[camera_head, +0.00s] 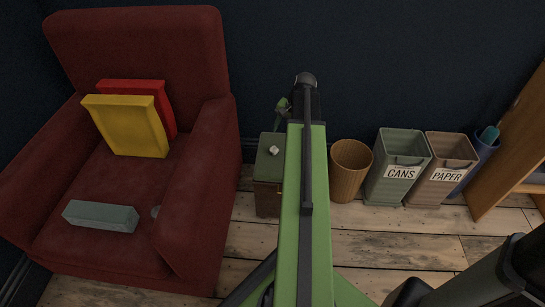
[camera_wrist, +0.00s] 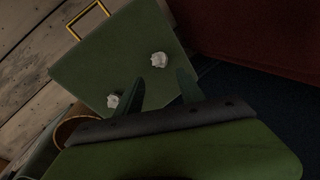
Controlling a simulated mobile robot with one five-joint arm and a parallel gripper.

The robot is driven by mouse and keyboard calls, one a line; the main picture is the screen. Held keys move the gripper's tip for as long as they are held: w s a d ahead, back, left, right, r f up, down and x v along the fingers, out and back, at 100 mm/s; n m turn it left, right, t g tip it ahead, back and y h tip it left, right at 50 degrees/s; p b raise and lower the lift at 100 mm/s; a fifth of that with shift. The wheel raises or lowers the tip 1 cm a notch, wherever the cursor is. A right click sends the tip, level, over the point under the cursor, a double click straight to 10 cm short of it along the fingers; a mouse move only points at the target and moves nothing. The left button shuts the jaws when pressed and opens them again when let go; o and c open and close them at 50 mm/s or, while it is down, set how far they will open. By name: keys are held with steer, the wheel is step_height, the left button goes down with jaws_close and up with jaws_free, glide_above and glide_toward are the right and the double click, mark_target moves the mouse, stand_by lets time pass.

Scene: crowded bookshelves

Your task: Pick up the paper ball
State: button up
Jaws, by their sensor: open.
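Two small crumpled white paper balls lie on the green top of a small cabinet (camera_head: 268,165). In the wrist view one paper ball (camera_wrist: 159,60) sits just beyond the gap between my fingertips, and the other white ball (camera_wrist: 112,100) lies to the left, beside my left finger. The head view shows one paper ball (camera_head: 274,150) on the cabinet top; the other is hidden, perhaps by my arm. My gripper (camera_wrist: 160,76) is open and empty, its fingers over the cabinet top (camera_wrist: 100,65). In the head view my gripper (camera_head: 283,105) shows small behind the cabinet.
A red armchair (camera_head: 205,165) stands close left of the cabinet, holding red and yellow cushions and a grey-green box (camera_head: 101,216). A wicker basket (camera_head: 351,171), a CANS bin (camera_head: 398,168) and a PAPER bin (camera_head: 446,172) stand to the right. The wooden floor in front is mostly clear.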

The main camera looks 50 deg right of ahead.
mark_target(275, 147)
steer(key=b+x, duration=0.4)
steer(key=x, duration=0.2)
steer(key=shift+f+b, duration=0.4)
steer(key=shift+w+a+f, duration=0.1)
steer(key=shift+f, duration=0.1)
steer(key=shift+r, duration=0.1)
steer(key=b+x, duration=0.5)
steer(key=shift+f, duration=0.25)
steer(key=shift+r, duration=0.2)
jaws_close()
